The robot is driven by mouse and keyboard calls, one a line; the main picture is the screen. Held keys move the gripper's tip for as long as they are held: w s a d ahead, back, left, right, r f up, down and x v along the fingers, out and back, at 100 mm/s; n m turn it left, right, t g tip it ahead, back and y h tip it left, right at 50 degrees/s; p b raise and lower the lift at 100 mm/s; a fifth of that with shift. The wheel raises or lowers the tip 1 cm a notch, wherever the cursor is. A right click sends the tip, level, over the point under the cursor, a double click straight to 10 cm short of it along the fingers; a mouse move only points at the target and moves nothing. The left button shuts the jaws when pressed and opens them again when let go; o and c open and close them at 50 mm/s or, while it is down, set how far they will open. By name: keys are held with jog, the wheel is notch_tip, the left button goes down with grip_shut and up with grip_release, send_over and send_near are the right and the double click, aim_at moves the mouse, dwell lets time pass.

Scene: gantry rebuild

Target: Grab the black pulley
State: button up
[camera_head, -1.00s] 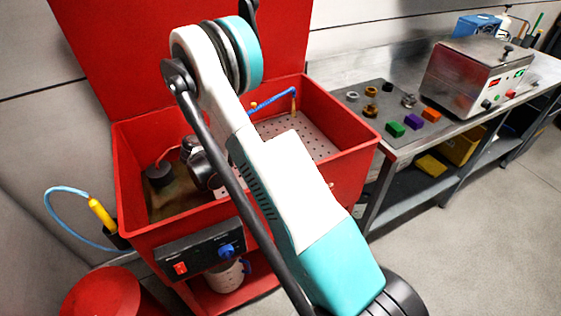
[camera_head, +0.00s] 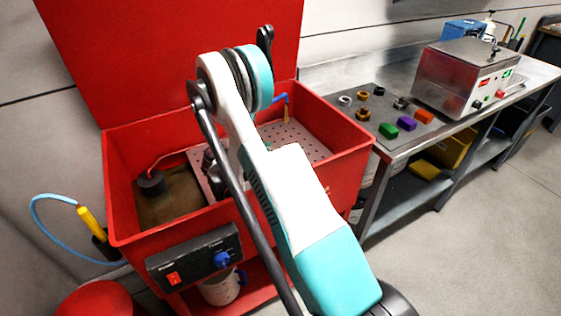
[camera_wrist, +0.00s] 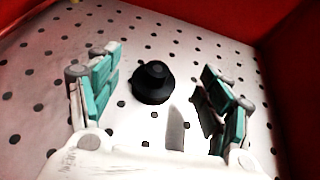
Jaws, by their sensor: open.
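The black pulley (camera_wrist: 153,83) sits on a perforated metal plate (camera_wrist: 190,45) in the wrist view, a round stepped piece with a wide base and narrower top. My gripper (camera_wrist: 161,78) is open, with a teal-padded finger to the left and another to the right of the pulley. Neither finger appears to touch it, and the height gap is hard to judge. In the head view the perforated plate (camera_head: 300,142) lies inside the red washer (camera_head: 345,150). My arm covers the gripper there, and I cannot make out the pulley.
The red washer walls rise around the plate. A black round part with a red cable (camera_head: 150,183) stands in the basin at left. At right, a metal bench holds a mat with coloured blocks (camera_head: 388,130) and a steel box (camera_head: 465,80).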

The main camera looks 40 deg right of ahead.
jog(key=b+x, duration=0.1)
jog(key=x, duration=0.1)
jog(key=b+x, duration=0.1)
jog(key=x, duration=0.1)
jog(key=shift+w+a+f, duration=0.1)
jog(key=shift+a+f, duration=0.05)
jog(key=shift+f, duration=0.2)
jog(key=shift+d, duration=0.35)
jog(key=c, duration=1.5)
jog(key=shift+o, duration=0.2)
jog(key=shift+r, duration=0.1)
